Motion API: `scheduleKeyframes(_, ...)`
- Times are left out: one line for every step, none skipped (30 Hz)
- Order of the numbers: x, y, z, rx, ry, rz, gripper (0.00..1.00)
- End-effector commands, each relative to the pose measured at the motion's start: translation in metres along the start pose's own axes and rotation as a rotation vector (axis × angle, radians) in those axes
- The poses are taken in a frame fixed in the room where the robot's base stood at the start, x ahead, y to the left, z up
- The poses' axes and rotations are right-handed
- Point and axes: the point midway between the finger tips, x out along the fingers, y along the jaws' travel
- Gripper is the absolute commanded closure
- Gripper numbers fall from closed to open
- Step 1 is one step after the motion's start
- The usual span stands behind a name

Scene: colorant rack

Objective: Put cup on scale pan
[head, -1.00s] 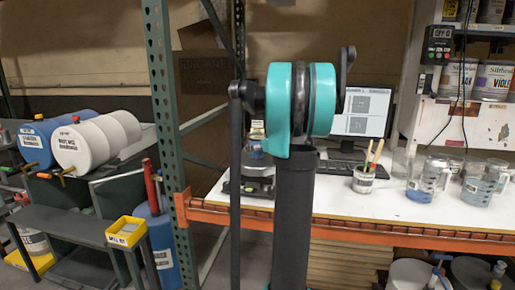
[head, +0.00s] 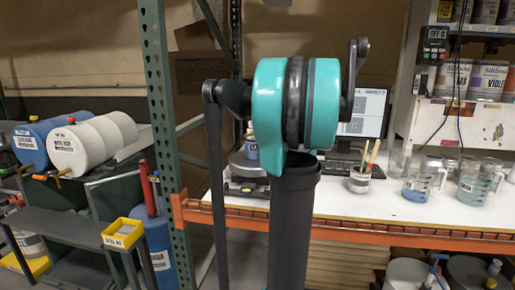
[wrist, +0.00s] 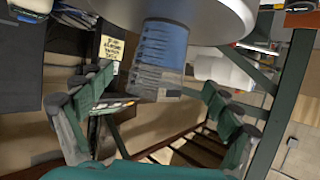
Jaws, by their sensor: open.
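My gripper (wrist: 157,84) is open, with one green-and-grey finger on each side of the cup in the picture. A gap shows between each finger and the cup. In the head view my arm hides the gripper.
On the bench to the right are a pot with wooden sticks (head: 360,180), clear measuring jugs (head: 424,180), a keyboard and a monitor (head: 363,112). A green rack post (head: 160,100) and an orange beam (head: 350,228) lie close to my arm.

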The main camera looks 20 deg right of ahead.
Motion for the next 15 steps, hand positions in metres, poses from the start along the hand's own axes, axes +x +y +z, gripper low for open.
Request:
scheduleKeyframes(-0.011,0.001,0.0,0.001,0.0,0.002,0.1)
scheduleKeyframes(-0.015,0.0,0.001,0.0,0.0,0.002,0.1)
scheduleKeyframes(-0.021,0.0,0.001,0.0,-0.001,0.002,0.1)
scheduleKeyframes(-0.025,0.001,0.001,0.001,-0.001,0.002,0.1)
scheduleKeyframes(-0.029,0.001,0.0,0.001,-0.001,0.002,0.1)
scheduleKeyframes(-0.033,0.001,0.0,0.0,-0.001,0.001,0.1)
scheduleKeyframes(-0.035,0.0,0.0,0.0,-0.001,0.001,0.1)
scheduleKeyframes(-0.037,0.0,0.0,0.0,0.0,0.001,0.1)
scheduleKeyframes(-0.04,0.0,0.0,-0.001,0.0,0.001,0.1)
scheduleKeyframes(-0.041,0.0,0.0,-0.001,0.0,0.001,0.1)
scheduleKeyframes(-0.042,0.0,0.0,-0.001,0.0,0.001,0.1)
scheduleKeyframes(-0.042,0.0,0.0,-0.001,0.0,0.0,0.1)
scheduleKeyframes(-0.043,0.0,0.0,-0.001,0.0,0.0,0.1)
scheduleKeyframes(-0.043,0.0,0.0,-0.001,0.0,0.0,0.1)
scheduleKeyframes(-0.043,-0.001,0.001,0.0,-0.002,-0.002,0.1)
